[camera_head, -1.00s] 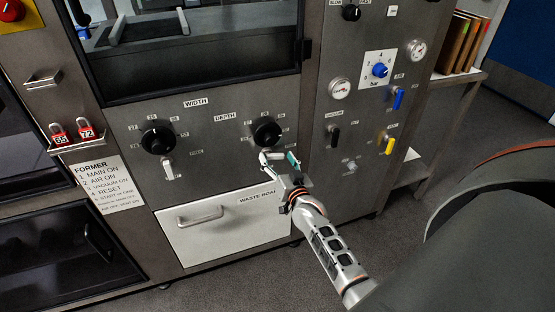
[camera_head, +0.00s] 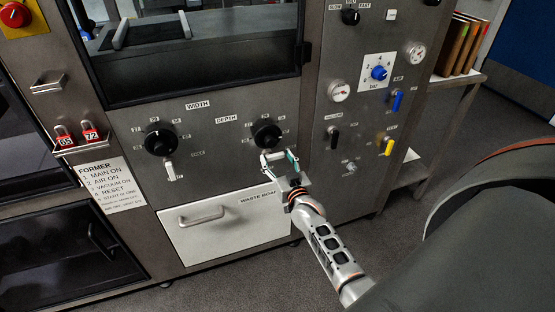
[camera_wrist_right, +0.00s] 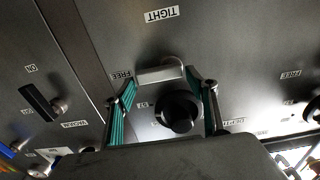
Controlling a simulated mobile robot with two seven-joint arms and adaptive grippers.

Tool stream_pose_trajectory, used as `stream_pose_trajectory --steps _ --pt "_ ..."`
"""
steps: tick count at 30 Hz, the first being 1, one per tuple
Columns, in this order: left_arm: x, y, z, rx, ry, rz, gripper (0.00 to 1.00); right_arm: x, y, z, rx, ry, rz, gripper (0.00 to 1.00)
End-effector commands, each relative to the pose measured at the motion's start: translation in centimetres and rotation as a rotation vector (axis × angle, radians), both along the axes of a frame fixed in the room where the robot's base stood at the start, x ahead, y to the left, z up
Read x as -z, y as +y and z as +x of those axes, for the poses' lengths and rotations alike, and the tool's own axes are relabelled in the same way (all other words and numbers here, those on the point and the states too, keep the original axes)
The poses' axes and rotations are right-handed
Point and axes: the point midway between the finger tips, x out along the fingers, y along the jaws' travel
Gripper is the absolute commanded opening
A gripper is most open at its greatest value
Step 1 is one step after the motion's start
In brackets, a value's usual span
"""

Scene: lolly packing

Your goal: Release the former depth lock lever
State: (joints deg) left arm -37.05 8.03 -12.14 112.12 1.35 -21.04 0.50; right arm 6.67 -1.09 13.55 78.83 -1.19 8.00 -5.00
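The depth lock lever (camera_wrist_right: 158,74) is a pale bar below the black depth dial (camera_head: 267,134). In the right wrist view it lies crosswise, its left end towards a FREE label (camera_wrist_right: 121,75), away from the TIGHT label (camera_wrist_right: 161,15). My right gripper (camera_head: 279,156) is at the lever, its fingers apart. In the right wrist view the teal-padded fingers (camera_wrist_right: 163,85) stand either side of the lever and dial (camera_wrist_right: 180,111); I cannot tell whether either touches the lever. My left gripper is not in view.
The width dial (camera_head: 160,140) and its downward-pointing lever (camera_head: 170,171) are to the left. The waste drawer (camera_head: 235,230) is below. The vacuum lever (camera_head: 333,138), blue lever (camera_head: 397,99) and yellow lever (camera_head: 387,147) are to the right.

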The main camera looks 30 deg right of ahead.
Motion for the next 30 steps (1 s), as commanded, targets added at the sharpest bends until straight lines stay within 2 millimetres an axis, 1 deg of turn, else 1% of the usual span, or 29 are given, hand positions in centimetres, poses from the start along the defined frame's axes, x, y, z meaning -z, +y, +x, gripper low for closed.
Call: stream_pose_trajectory --steps 5,10,14,17,24,27,30 --pt "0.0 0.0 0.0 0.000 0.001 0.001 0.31 0.0 0.0 0.0 0.000 0.000 0.000 0.65" --pt "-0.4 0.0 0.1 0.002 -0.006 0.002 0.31 0.0 0.0 0.0 0.000 0.000 0.001 0.65" --pt "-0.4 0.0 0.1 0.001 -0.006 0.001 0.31 0.1 0.2 -0.7 0.000 0.001 0.001 0.65" --pt "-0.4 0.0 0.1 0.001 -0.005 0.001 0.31 0.1 0.5 -2.1 0.000 0.002 0.000 0.65" --pt "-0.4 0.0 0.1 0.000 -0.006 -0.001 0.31 0.1 1.6 -6.8 0.000 0.003 0.001 0.65" --pt "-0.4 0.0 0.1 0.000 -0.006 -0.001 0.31 0.1 2.1 -8.6 0.000 0.002 0.001 0.65" --pt "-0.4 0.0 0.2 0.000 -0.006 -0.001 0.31 0.1 2.4 -10.0 0.000 0.001 0.001 0.65"
